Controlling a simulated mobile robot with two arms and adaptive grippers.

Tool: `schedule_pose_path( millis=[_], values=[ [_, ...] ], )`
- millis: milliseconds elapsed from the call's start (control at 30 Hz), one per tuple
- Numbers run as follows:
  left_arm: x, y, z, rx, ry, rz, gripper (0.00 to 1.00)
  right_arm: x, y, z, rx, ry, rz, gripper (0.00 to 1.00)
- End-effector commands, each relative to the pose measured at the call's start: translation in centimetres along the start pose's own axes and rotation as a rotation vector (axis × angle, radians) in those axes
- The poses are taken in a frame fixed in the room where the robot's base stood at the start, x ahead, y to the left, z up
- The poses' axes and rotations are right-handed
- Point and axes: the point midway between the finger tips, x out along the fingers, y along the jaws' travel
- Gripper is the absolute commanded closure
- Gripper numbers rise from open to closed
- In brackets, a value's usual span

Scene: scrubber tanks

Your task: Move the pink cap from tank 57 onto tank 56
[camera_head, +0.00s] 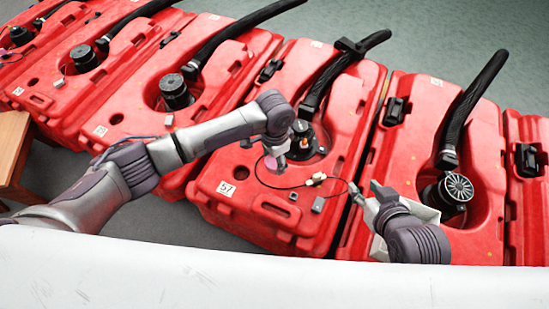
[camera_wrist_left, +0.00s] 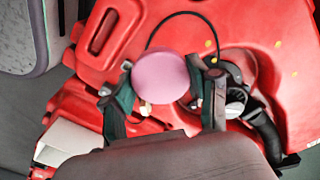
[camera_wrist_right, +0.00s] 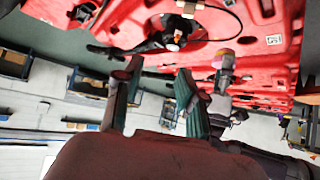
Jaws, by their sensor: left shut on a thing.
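The pink cap (camera_head: 270,163) is held in my left gripper (camera_head: 277,158), above tank 57 (camera_head: 265,215). In the left wrist view the round pink cap (camera_wrist_left: 160,78) sits between the two fingertips. The tank's label 57 is readable on its front left corner. It has an open filler hole near its middle and a thin black cable loop. My right gripper (camera_head: 365,193) is open and empty above the right edge of tank 57; its parted fingers (camera_wrist_right: 158,70) show in the right wrist view. No label 56 is readable.
More red tanks stand in a row, with one to the right (camera_head: 475,135) and several to the left (camera_head: 190,80), each with a black hose. A white box (camera_head: 425,212) is beside my right gripper. A wooden edge (camera_head: 12,145) is at far left.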

Motion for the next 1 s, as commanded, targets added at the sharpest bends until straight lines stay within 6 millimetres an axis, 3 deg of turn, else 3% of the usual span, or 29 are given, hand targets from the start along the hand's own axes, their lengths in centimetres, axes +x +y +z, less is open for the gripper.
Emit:
schedule_pose_path(
  millis=[1000],
  values=[
    [-0.2, 0.0, 0.0, 0.000, 0.000, 0.000, 0.63, -0.4, 0.2, 1.6, 0.002, -0.082, 0.004, 0.60]
  ],
)
